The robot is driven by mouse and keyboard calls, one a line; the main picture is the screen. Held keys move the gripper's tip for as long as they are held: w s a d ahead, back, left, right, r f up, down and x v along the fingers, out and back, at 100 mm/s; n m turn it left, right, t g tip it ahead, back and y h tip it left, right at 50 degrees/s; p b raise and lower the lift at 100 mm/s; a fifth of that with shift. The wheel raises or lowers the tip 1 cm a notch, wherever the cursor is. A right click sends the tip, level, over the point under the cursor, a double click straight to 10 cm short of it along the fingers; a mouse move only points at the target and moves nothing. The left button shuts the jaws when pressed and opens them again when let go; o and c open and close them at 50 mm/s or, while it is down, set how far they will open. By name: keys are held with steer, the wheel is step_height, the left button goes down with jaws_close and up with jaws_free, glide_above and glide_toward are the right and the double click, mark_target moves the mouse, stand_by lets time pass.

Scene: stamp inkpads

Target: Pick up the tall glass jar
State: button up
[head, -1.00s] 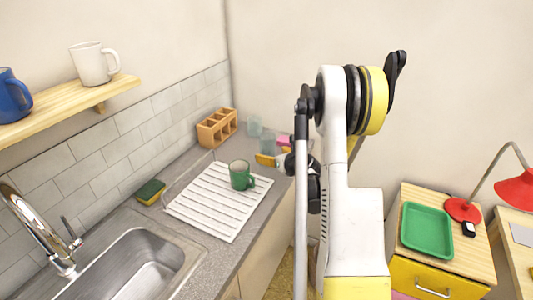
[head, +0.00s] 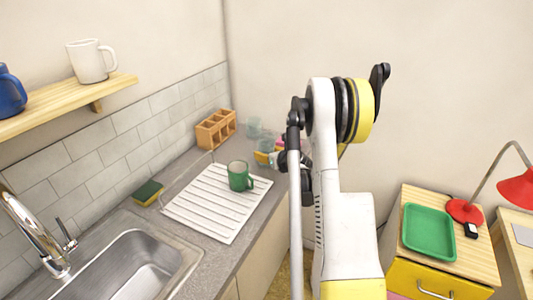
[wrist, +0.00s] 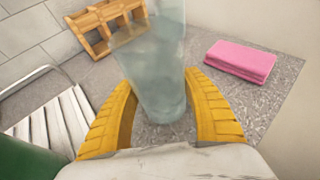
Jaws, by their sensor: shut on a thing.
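The tall glass jar (wrist: 158,75) is pale, see-through and bluish, and stands between my two yellow fingers in the wrist view. My gripper (wrist: 160,98) is shut on it, with one finger on each side. In the head view the jar (head: 265,144) shows small at the back of the counter, partly behind my gripper (head: 268,158). Whether its base is off the counter I cannot tell.
A wooden compartment box (head: 215,129) is at the wall, and a pink block (wrist: 241,61) lies to the right. A green mug (head: 239,176) stands on the white drying rack (head: 205,213).

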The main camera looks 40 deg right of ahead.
mark_target(271, 144)
steer(key=shift+r, duration=0.15)
steer(key=shift+r+p, duration=0.65)
steer(key=shift+r, duration=0.55)
steer(key=shift+s+r+p, duration=0.2)
steer(key=shift+r+p, duration=0.25)
steer(key=shift+r, duration=0.45)
steer(key=s+r+p, duration=0.1)
steer(key=s+r, duration=0.2)
steer(key=s, duration=0.2)
steer(key=s+d+r+p, duration=0.1)
steer(key=s+r+p, duration=0.1)
steer(key=s, duration=0.4)
steer(key=shift+d+r, duration=0.15)
steer(key=shift+r, duration=0.55)
steer(key=shift+s, duration=0.1)
